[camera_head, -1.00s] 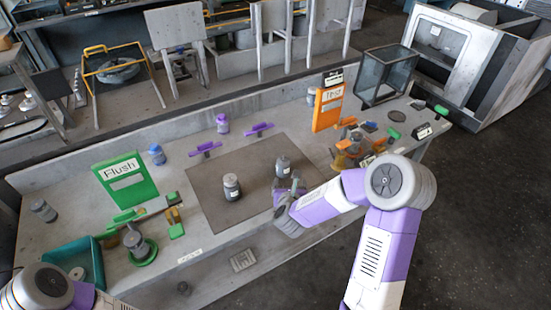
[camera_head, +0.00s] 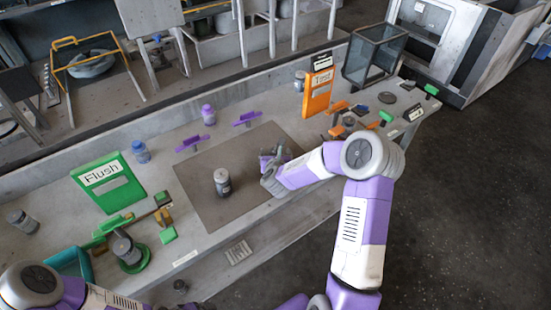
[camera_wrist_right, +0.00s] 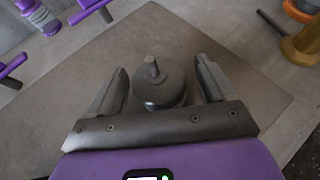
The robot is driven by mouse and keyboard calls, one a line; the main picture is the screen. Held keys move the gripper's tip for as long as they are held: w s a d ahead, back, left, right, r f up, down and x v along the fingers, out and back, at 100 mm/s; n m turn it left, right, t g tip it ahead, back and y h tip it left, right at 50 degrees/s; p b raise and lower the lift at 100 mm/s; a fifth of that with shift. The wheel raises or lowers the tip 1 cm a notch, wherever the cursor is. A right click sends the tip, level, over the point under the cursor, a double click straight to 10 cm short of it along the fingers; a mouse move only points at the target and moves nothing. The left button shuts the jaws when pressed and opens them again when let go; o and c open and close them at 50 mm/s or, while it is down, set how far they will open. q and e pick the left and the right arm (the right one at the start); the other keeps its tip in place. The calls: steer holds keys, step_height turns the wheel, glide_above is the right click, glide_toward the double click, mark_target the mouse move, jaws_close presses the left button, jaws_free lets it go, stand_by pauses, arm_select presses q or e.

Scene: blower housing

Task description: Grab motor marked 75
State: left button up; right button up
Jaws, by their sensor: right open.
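A grey motor (camera_wrist_right: 160,84) stands on the dark mat between the two spread fingers of my right gripper (camera_wrist_right: 160,68) in the right wrist view. In the head view my right gripper (camera_head: 272,163) is over the right part of the mat and largely hides that motor. A second grey motor (camera_head: 222,182) with a pale label stands upright on the mat, left of the gripper. I cannot read a number on either motor. My right gripper is open. My left arm shows at the bottom left, but its gripper is not visible.
The mat (camera_head: 205,205) lies mid-bench. A green "Flush" board (camera_head: 121,187) and green fixture (camera_head: 130,256) stand left. An orange board (camera_head: 318,92) and glass box (camera_head: 375,55) stand right. Purple fixtures (camera_head: 246,119) and a purple-topped part (camera_head: 208,115) are behind the mat.

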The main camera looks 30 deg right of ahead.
steer(key=shift+c, duration=0.2)
steer(key=c, duration=1.2)
steer(key=shift+r, duration=0.1)
steer(key=shift+c, duration=0.4)
